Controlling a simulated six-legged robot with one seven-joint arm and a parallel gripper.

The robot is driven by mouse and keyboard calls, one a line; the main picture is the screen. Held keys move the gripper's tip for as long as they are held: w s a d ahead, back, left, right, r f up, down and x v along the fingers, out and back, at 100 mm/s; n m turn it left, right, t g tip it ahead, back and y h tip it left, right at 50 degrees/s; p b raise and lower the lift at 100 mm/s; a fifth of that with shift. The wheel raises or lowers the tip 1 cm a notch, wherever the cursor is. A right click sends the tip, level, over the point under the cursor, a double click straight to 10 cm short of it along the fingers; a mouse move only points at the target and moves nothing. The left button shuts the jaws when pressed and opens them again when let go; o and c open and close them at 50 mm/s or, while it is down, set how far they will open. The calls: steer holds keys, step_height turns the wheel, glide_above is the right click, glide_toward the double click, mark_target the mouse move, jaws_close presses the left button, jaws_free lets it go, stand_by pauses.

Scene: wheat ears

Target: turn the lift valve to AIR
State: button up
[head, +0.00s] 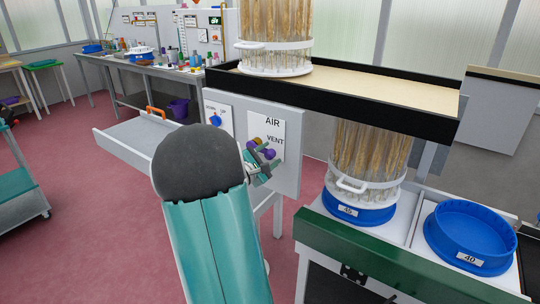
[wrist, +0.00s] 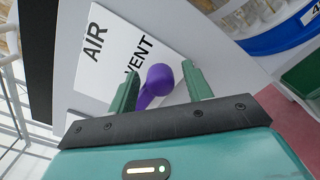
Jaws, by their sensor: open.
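The lift valve (head: 269,154) is a purple ball-ended lever with a brass-coloured hub on a white plate (head: 279,126). The plate is marked AIR at the top and VENT lower at the right. The lever's ball lies beside the VENT lettering, away from AIR. In the wrist view the purple lever (wrist: 157,80) stands between my gripper's two green fingers, with gaps visible at the ball. My gripper (head: 262,170) is open at the valve. My arm hides part of the panel's lower left in the head view.
A second plate with a blue knob (head: 215,119) sits left on the same grey panel (head: 289,172). A black-edged shelf (head: 400,107) overhangs the panel, bearing a rack of wheat ears (head: 275,58). Blue rings (head: 470,232) stand at the right. Open red floor (head: 80,220) lies left.

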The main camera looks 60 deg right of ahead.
steer(key=shift+d, duration=0.45)
steer(key=shift+s+f, duration=0.1)
jaws_close()
steer(key=shift+s+n, duration=0.1)
steer(key=shift+n, duration=0.2)
